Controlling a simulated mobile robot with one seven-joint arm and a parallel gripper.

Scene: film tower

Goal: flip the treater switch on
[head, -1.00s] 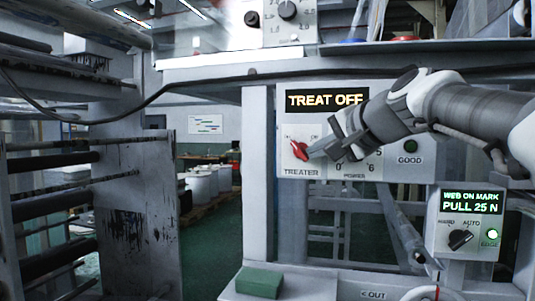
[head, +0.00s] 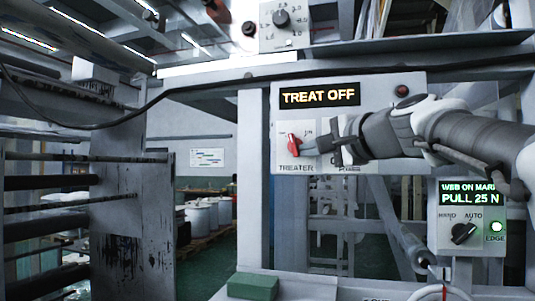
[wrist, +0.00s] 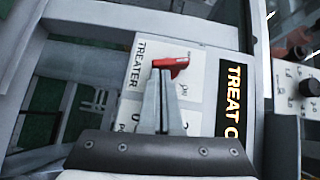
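The treater switch (head: 293,143) is a red lever on a white plate marked TREATER, below a display (head: 319,96) that reads TREAT OFF. In the wrist view the red lever (wrist: 171,65) lies across the ends of my fingers. My gripper (head: 312,146) reaches in from the right, its tips right beside the lever. In the wrist view its two fingers (wrist: 162,90) are close together with a thin gap, looking shut. I cannot tell whether they touch the lever. The arm hides much of the power dial.
A red lamp (head: 402,90) sits at the panel's upper right. A box (head: 466,218) at lower right reads PULL 25 N and has a black knob. A green block (head: 253,286) lies on the ledge below. Rollers stand at left, and a cable crosses above the panel.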

